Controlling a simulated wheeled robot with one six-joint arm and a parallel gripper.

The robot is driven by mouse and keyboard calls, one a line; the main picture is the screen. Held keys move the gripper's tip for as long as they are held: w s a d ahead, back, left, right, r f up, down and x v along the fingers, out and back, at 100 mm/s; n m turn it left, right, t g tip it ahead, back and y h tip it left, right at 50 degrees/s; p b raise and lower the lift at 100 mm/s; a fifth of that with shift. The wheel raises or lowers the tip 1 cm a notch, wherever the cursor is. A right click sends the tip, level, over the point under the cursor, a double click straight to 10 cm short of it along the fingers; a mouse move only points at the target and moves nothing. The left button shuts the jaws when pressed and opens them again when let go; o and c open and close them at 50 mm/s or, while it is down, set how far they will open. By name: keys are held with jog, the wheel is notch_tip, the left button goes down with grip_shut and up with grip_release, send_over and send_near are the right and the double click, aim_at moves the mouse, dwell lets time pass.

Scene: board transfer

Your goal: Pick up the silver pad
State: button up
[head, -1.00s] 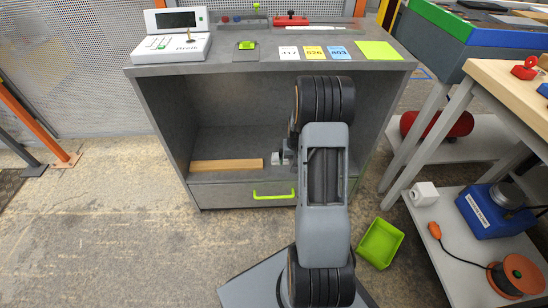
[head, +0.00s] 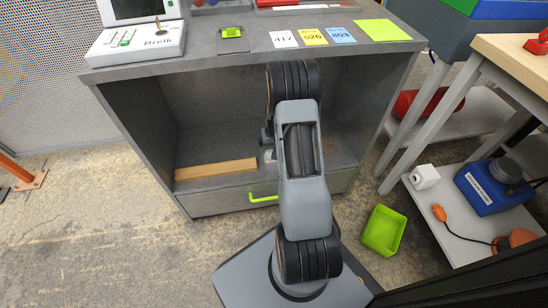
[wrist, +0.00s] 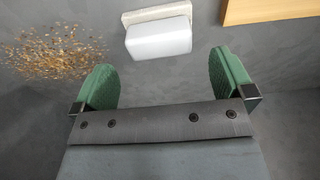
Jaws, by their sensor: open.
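A pale silver-white block (wrist: 158,38) with a cream base sits on the grey surface in the wrist view; it is the only thing there that could be the silver pad. In the head view a small pale piece of it (head: 268,155) shows on the cabinet's lower shelf, mostly hidden by my arm. My gripper (wrist: 163,62) is open, with green finger pads apart and nothing between them. The block lies just beyond the fingertips, roughly centred between them, and does not touch them. In the head view my gripper (head: 266,138) is inside the open cabinet bay, partly hidden behind my wrist.
A wooden bar (head: 215,170) lies on the shelf left of the block. Golden speckles (wrist: 55,55) mark the surface on the other side. The cabinet top (head: 240,66) and side walls enclose the bay. A green bin (head: 383,230) stands on the floor at right.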

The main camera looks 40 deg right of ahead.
jog(key=shift+w+d+f+b, duration=0.15)
jog(key=shift+f+b, duration=0.45)
jog(key=shift+f, duration=0.55)
jog(key=shift+w+d+f+b, duration=0.15)
jog(key=shift+f+b, duration=0.45)
jog(key=shift+f, duration=0.55)
jog(key=shift+w+f+b, duration=0.15)
jog(key=shift+f+b, duration=0.45)
jog(key=shift+f, duration=0.55)
jog(key=c, duration=0.7)
jog(key=shift+o, duration=0.2)
jog(key=shift+r, duration=0.2)
jog(key=shift+r+p, duration=0.3)
notch_tip(320, 180, up, 2)
jog(key=shift+r+p, duration=0.1)
jog(key=shift+p, duration=0.4)
jog(key=s+a+r+p, duration=0.6)
jog(key=s+r, duration=0.4)
jog(key=s, duration=0.2)
jog(key=shift+s+a+p, duration=0.2)
jog(key=shift+s+p, duration=0.05)
jog(key=shift+p, duration=0.1)
